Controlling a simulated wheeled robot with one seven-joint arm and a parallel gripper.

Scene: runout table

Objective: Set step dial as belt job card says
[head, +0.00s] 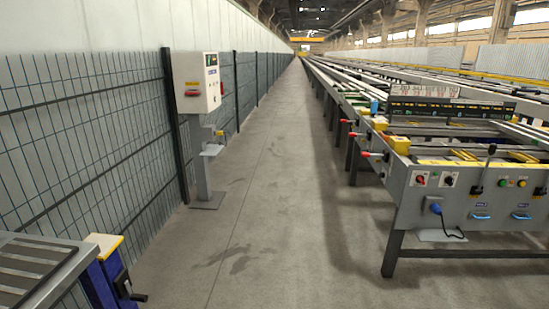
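The long runout table (407,212) stands on the right, its grey end panel facing me. On that panel are a red rotary knob (421,179) and a black rotary knob (448,180), each on a white plate. Which of them is the step dial, and where they point, is too small to tell. A white printed board (420,88) stands above a black strip with yellow marks (440,108) on the table. It may be the job card, but I cannot read it. My gripper is out of view.
A white control box (196,85) on a post stands left of the aisle, against a mesh fence (90,130). A slatted grey table (35,265) and a blue unit with a black handle (108,275) fill the lower left. The concrete aisle (270,200) between is clear.

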